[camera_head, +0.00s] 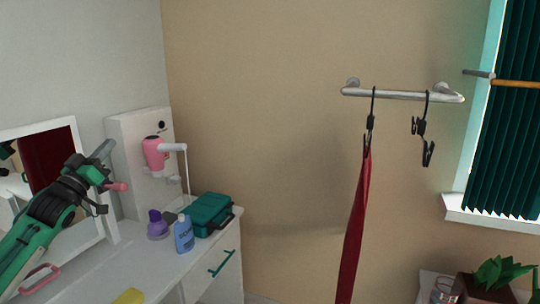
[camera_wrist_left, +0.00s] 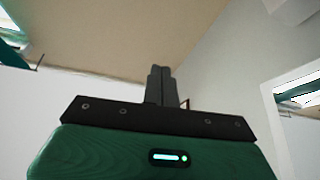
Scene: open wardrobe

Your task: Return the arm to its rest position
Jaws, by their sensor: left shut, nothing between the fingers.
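My left arm comes in from the left in the head view, green and black. My left gripper (camera_head: 104,151) is raised above the dresser, in front of the mirror and just left of the pink hair dryer. In the left wrist view its fingers (camera_wrist_left: 160,86) are together with nothing between them, pointing toward the wall and ceiling. My right gripper is not in view.
The white dresser (camera_head: 150,270) carries a purple bottle (camera_head: 157,225), a blue bottle (camera_head: 183,234) and a teal case (camera_head: 208,213). A wall rail (camera_head: 400,95) holds hangers and a red garment (camera_head: 355,230).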

